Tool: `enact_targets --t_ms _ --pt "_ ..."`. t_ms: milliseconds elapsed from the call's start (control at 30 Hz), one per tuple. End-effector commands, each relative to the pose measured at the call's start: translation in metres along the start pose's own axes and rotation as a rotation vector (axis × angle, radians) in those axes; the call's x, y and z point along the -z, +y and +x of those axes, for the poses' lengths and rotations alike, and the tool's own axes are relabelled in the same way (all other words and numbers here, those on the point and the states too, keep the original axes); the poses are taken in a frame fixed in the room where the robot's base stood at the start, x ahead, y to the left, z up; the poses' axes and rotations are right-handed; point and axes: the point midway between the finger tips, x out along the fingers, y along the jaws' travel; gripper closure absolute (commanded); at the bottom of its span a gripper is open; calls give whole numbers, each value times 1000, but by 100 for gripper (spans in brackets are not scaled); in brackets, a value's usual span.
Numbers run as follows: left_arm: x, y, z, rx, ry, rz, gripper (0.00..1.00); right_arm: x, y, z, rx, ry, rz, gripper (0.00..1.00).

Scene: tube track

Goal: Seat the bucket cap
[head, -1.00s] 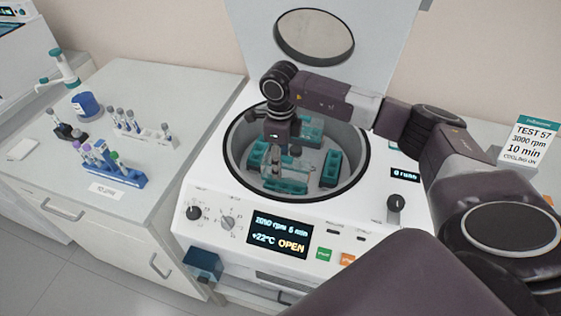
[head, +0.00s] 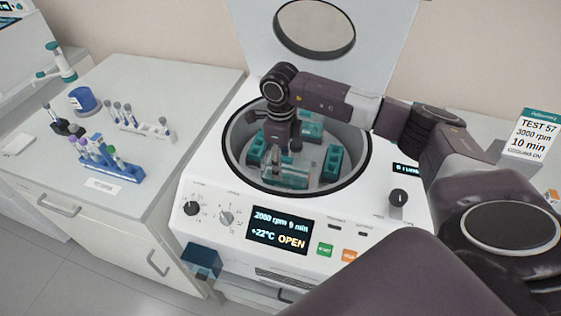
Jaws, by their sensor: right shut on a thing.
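The open centrifuge bowl (head: 355,158) holds several teal buckets. My right gripper (head: 284,160) reaches down into the bowl, over the front bucket (head: 288,181). It is shut on a small greyish, see-through piece that looks like the bucket cap (head: 295,172). The cap is at or just above the top of the front bucket; I cannot tell whether it touches. The gripper and wrist hide part of the cap and the bowl's middle. My left gripper is not in view.
The centrifuge lid (head: 315,30) stands open behind the bowl. Other buckets sit at right (head: 332,164) and left (head: 256,150) in the bowl. A blue tube rack (head: 125,173) and a white rack (head: 145,130) stand on the left bench. The display (head: 279,231) reads OPEN.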

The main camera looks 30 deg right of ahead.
Motion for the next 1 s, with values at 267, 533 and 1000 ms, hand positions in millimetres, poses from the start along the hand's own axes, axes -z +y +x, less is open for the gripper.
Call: enact_targets --t_ms 267,533,1000 --pt "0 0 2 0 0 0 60 0 0 2 0 0 0 82" --pt "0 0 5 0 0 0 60 0 0 6 0 0 0 82" --pt "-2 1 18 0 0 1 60 0 0 22 0 -1 0 82"
